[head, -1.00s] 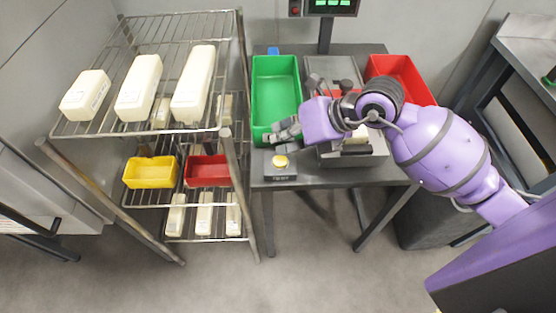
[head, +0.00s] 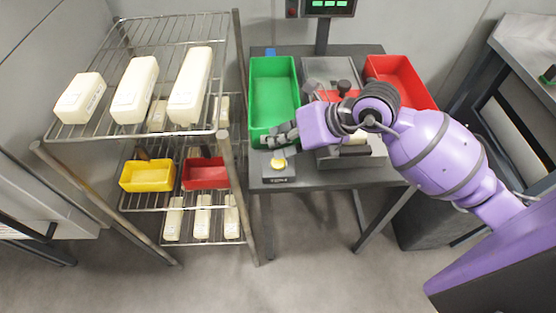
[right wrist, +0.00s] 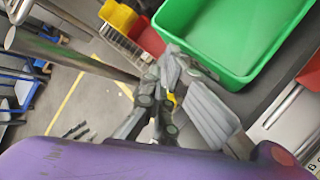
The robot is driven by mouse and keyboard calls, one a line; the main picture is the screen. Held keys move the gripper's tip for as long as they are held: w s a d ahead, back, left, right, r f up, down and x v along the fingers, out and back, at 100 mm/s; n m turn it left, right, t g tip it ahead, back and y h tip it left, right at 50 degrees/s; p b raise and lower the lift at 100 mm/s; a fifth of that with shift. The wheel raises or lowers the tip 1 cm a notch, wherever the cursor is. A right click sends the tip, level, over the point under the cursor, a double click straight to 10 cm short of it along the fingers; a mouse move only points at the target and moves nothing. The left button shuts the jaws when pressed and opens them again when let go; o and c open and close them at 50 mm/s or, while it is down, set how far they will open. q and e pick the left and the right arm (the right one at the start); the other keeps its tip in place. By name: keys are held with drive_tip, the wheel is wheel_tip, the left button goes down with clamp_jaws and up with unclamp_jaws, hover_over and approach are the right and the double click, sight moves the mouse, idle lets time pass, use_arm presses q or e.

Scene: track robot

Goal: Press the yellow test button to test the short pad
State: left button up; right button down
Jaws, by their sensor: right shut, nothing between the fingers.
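The yellow test button (head: 278,164) sits on a small dark box at the front left corner of the grey table (head: 330,179). My right gripper (head: 272,139) is shut and empty, just behind the button in the head view and apart from it in the picture; its height above it is hard to judge. In the right wrist view, a bit of yellow (right wrist: 172,98) shows beside the gripper (right wrist: 172,62), mostly hidden by the fingers. A cream piece (head: 357,138), perhaps the short pad, lies in the grey test fixture (head: 335,158), partly hidden by my arm. My left gripper is out of view.
A green bin (head: 273,90) stands right behind the gripper, and a red bin (head: 402,78) stands at the back right. A wire rack (head: 130,45) on the left holds cream pads of several lengths, a yellow bin (head: 147,175) and another red bin (head: 206,173).

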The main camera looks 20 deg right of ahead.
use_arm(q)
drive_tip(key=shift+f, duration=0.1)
use_arm(e)
drive_tip(key=shift+f, duration=0.1)
idle(0.4)
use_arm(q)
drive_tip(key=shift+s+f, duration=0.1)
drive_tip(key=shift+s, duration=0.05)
use_arm(e)
drive_tip(key=shift+f, duration=0.35)
use_arm(q)
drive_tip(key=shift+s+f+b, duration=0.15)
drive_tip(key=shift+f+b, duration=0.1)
drive_tip(key=shift+b, duration=0.05)
use_arm(e)
drive_tip(key=shift+f, duration=0.45)
idle(0.4)
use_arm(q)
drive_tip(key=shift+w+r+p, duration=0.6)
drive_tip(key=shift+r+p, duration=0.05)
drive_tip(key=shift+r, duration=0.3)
use_arm(e)
drive_tip(key=shift+r, duration=0.85)
